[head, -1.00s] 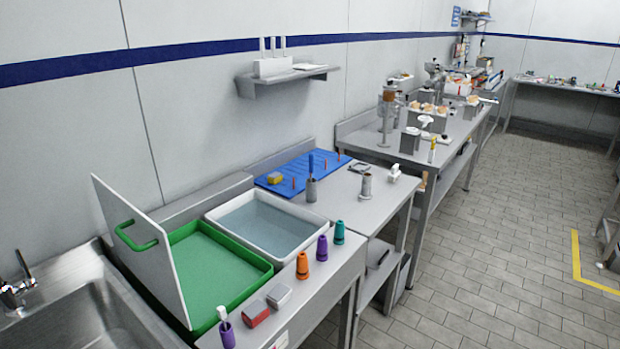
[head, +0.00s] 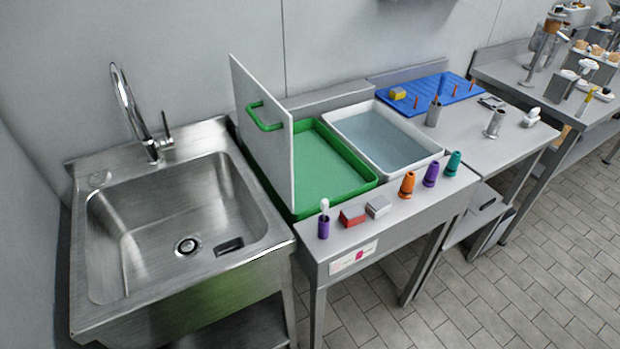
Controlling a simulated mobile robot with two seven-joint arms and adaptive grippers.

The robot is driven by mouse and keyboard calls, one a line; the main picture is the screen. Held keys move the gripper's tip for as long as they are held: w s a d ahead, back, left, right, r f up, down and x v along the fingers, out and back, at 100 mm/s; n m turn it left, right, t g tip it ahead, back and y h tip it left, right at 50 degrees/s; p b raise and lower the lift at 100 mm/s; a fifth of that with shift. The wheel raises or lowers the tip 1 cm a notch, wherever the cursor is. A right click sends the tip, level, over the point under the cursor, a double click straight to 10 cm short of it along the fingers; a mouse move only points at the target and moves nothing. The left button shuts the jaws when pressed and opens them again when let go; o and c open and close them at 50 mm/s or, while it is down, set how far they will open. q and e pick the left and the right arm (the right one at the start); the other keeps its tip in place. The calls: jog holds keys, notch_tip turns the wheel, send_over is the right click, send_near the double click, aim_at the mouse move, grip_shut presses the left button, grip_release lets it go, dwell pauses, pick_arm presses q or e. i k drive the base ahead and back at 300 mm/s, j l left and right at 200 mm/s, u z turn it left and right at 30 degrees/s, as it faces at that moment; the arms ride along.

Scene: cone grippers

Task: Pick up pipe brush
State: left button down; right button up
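No gripper is in view. I cannot tell for sure which thing is the pipe brush. A purple cup (head: 324,229) stands at the front left corner of the steel bench, and a white-headed tool (head: 324,206) stands upright in it. A grey holder (head: 433,116) stands on the right-hand table by the blue mat. A thin handle rises from it, hard to make out against the mat.
A steel sink (head: 170,230) with a tall tap is at left. A green tray (head: 340,146) with an upright white lid and a white water tub (head: 432,152) fill the bench. Red (head: 352,215) and grey (head: 378,206) blocks and orange, purple and teal cones line its front. Floor (head: 540,270) is clear at right.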

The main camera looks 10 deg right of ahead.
aim_at(443, 79)
jog(key=i+l+u, duration=0.1)
jog(key=l+u, duration=0.2)
jog(key=l, duration=0.8)
jog(key=l+u, duration=0.25)
jog(key=l, duration=0.85)
